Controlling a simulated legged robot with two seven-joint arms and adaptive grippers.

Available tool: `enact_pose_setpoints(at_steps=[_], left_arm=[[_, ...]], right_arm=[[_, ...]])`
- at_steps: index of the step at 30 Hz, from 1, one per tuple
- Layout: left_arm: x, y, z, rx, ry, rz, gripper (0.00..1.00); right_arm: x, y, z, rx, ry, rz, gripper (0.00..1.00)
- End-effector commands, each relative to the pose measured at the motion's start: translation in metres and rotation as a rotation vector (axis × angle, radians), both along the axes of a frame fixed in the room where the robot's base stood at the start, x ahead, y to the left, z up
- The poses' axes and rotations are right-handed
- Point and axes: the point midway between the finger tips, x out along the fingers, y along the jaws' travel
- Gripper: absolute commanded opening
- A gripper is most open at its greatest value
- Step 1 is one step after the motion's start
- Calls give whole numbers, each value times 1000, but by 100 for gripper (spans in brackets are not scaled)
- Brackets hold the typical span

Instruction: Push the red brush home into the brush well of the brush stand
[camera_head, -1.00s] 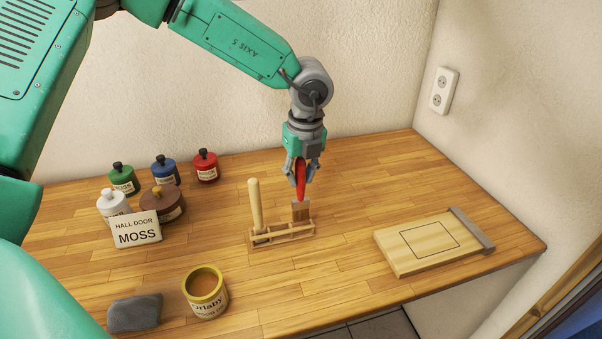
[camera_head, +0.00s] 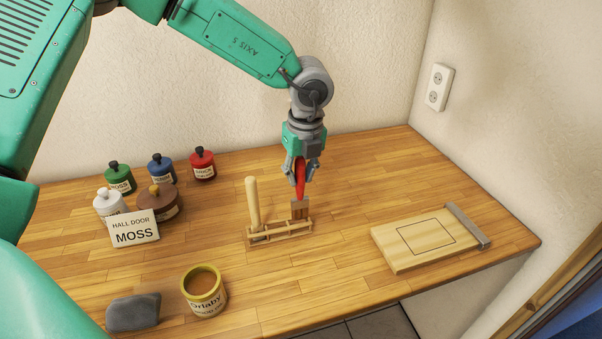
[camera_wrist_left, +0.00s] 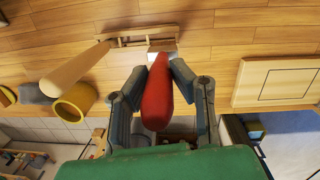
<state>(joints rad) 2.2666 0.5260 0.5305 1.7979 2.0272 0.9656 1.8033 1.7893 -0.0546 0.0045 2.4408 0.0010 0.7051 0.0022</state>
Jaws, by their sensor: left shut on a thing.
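The red brush (camera_head: 300,184) is upright, its handle held in my left gripper (camera_head: 300,177), which is shut on it. Its brown lower part reaches down to the right end of the wooden brush stand (camera_head: 280,232); how deep it sits in the well I cannot tell. A pale wooden handle (camera_head: 253,204) stands at the left end of the stand. In the left wrist view the red handle (camera_wrist_left: 158,95) lies between both fingers (camera_wrist_left: 156,88), with the stand (camera_wrist_left: 140,40) beyond it. My right gripper does not show.
Several bottles and jars, including a red one (camera_head: 202,164), stand at the back left behind the HALL DOOR MOSS card (camera_head: 134,229). A yellow-rimmed tin (camera_head: 205,303) and a grey block (camera_head: 133,312) are in front. A wooden board (camera_head: 395,260) lies right; bare worktop surrounds the stand.

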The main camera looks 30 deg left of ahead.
Motion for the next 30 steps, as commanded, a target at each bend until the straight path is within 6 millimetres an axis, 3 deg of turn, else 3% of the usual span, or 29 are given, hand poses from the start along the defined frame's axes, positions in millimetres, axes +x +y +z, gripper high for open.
enact_pose_setpoints(at_steps=[20,30], left_arm=[[0,-1,-16,1,0,-1,0],[0,0,-5,0,0,0,0]], right_arm=[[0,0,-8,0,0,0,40],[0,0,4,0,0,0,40]])
